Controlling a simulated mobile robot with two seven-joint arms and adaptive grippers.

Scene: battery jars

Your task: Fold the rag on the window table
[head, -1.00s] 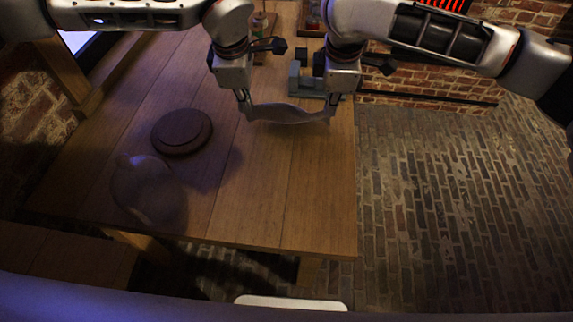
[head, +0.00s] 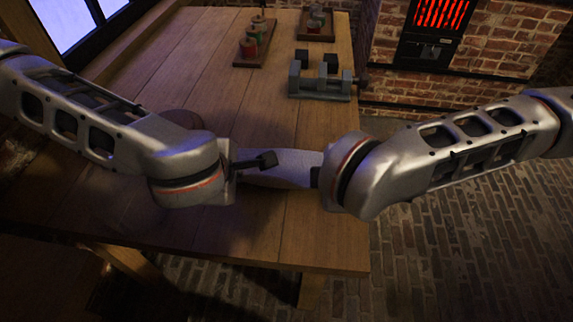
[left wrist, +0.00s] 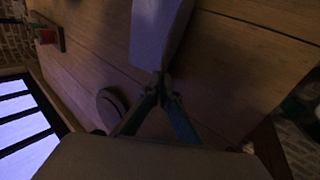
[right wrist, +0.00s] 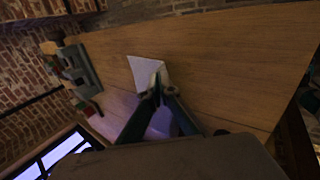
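The grey rag (head: 285,168) stretches between my two wrists over the near right part of the window table (head: 290,225). My left gripper (left wrist: 162,80) is shut on one end of the rag, which shows as a pale strip in the left wrist view (left wrist: 158,35). My right gripper (right wrist: 158,92) is shut on the other end, and pale cloth shows beyond and between its fingers (right wrist: 148,72). I cannot tell whether the rag touches the table.
A round dark wooden disc (left wrist: 112,105) lies left of the rag, mostly behind my left arm in the head view. A grey fixture (head: 320,88) stands farther back. Trays with small jars (head: 255,42) (head: 314,26) are at the far end. Bare tabletop lies between.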

